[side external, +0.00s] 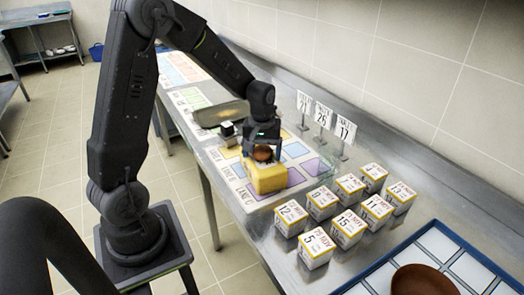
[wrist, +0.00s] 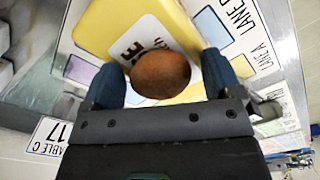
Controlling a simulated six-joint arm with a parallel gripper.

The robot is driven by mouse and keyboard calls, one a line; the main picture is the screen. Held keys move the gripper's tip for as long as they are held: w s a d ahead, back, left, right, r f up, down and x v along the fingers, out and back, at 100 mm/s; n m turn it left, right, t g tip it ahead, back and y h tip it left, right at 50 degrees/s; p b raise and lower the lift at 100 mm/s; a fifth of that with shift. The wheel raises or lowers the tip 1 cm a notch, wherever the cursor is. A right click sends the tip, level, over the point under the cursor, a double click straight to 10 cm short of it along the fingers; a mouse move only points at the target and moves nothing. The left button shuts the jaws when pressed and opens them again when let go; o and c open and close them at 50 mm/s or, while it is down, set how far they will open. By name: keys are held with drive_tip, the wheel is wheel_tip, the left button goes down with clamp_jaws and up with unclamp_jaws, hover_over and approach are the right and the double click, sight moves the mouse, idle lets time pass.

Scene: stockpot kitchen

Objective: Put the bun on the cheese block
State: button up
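The yellow cheese block (side external: 268,180) stands on the lane mat, and its top fills much of the upper wrist view (wrist: 125,25). The small round brown bun (side external: 263,154) is at the top of the cheese block in the side view and appears to rest on it. In the wrist view the bun (wrist: 161,75) lies between the two blue fingers of my gripper (wrist: 163,68). Narrow gaps show between the bun and each finger, so my gripper looks open around it. The bun's underside is hidden.
Several numbered white boxes (side external: 348,226) stand right of the mat (side external: 236,187) on the steel table. Upright number cards (side external: 323,116) stand behind. A blue-rimmed tray (side external: 448,245) at lower right holds a large brown round thing (side external: 424,281). A flat greenish tray (side external: 220,113) lies behind my gripper.

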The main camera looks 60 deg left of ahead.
sight(262, 149)
drive_tip(key=shift+r, duration=0.1)
wheel_tip(262, 149, up, 11)
drive_tip(key=s+d+r+m+t, duration=0.2)
drive_tip(key=s+d+m, duration=0.3)
drive_tip(key=s+d, duration=0.2)
drive_tip(key=s+d+r+m+t, duration=0.3)
drive_tip(key=s+d+m, duration=0.2)
drive_tip(key=s+d, duration=0.2)
drive_tip(key=shift+s+d+r+m+t, duration=0.2)
drive_tip(key=shift+s+m+t, duration=0.1)
drive_tip(key=shift+s, duration=0.75)
